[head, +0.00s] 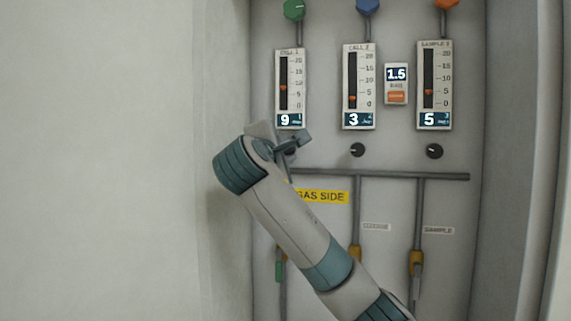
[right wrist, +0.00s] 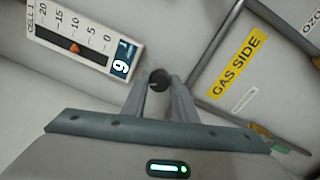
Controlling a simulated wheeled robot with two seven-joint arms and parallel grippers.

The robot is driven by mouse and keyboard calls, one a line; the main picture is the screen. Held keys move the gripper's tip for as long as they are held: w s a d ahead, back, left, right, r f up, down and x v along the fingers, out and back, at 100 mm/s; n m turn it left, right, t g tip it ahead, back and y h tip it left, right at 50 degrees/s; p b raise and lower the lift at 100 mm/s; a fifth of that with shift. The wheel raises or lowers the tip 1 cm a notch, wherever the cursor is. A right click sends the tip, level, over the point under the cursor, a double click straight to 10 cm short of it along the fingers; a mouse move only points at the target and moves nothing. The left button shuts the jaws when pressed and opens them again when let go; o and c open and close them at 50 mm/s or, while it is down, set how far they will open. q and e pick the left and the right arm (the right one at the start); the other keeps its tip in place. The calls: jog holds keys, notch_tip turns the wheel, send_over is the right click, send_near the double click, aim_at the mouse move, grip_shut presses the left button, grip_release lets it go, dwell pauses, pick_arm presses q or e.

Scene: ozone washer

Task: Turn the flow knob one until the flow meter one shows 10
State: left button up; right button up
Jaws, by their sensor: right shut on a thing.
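Flow knob one (right wrist: 159,78) is a small dark round knob below the meter. My right gripper (right wrist: 160,86) is shut on the knob, with a finger on either side. In the head view my right gripper (head: 292,146) covers the knob. My left gripper is in neither view.
Flow meter two (head: 359,86) reads 3 and flow meter three (head: 435,85) reads 5. Their dark knobs (head: 357,150) and (head: 434,151) sit below. A 1.5 display (head: 396,74) is between them. A grey pipe (head: 400,175) runs under the knobs, above a yellow GAS SIDE label (head: 325,197).

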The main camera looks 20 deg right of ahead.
jog(key=shift+f+m+b, duration=0.1)
jog(key=shift+m+b, duration=0.45)
jog(key=shift+m, duration=0.25)
jog(key=o, duration=1.1)
jog(key=shift+s+a, duration=0.1)
